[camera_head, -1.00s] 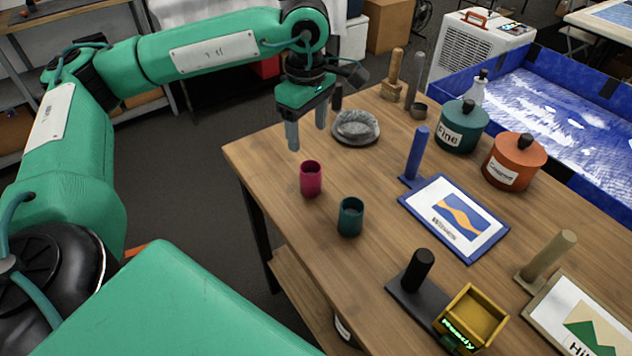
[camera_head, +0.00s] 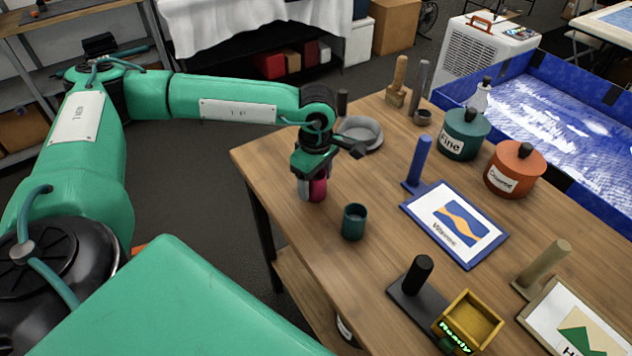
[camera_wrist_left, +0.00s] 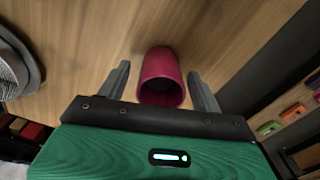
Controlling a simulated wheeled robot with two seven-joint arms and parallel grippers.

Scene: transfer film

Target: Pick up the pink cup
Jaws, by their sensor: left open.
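The pink cup (camera_head: 319,189) stands on the wooden table near its left edge, partly hidden by my left gripper (camera_head: 312,192) in the head view. In the left wrist view the pink cup (camera_wrist_left: 161,80) lies between the two grey fingers of my left gripper (camera_wrist_left: 160,84), with a gap on each side. The left gripper is open and its fingers reach down around the cup. My right gripper is not in view.
A teal cup (camera_head: 354,222) stands close by, nearer to me. A grey bowl (camera_head: 362,134) sits behind the gripper. A blue post (camera_head: 418,160), a framed picture (camera_head: 456,222) and lidded jars, green (camera_head: 463,135) and orange (camera_head: 514,170), stand to the right.

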